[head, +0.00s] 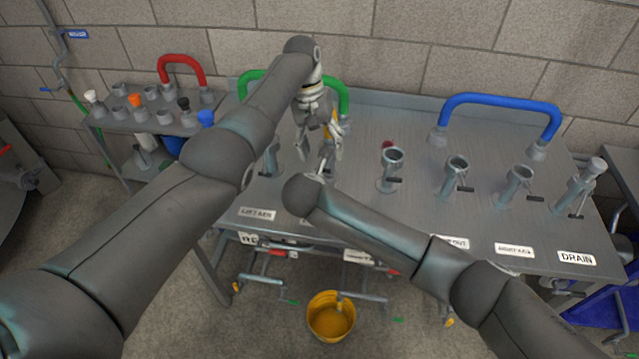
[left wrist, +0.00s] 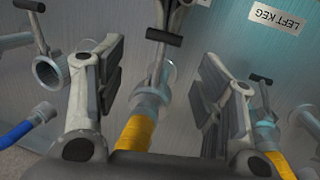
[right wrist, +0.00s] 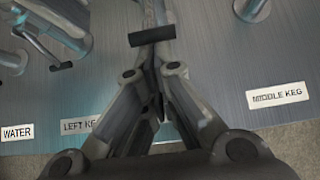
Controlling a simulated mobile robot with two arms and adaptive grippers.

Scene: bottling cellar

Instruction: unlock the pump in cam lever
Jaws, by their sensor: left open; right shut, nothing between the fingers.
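A cam lever with a black T-handle (left wrist: 163,35) rises over a port with a grey coupling (left wrist: 150,98) and yellow hose end (left wrist: 137,130). It stands between the LEFT KEG (right wrist: 80,125) and MIDDLE KEG (right wrist: 278,95) labels; its own label is hidden, so I cannot read PUMP IN. My left gripper (head: 325,142) is open, its fingers either side of the coupling in the left wrist view. My right gripper (right wrist: 152,78) is shut and empty, fingertips close to the T-handle (right wrist: 152,38); whether they touch is unclear. My right arm partly hides this spot in the head view.
More ports with levers stand along the metal bench (head: 420,205), including an open one (head: 392,160) just right. A blue hose (head: 500,100) and green hose (head: 258,76) arch at the back. A shelf (head: 120,130) of fittings is left; a yellow bucket (head: 331,318) stands below.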

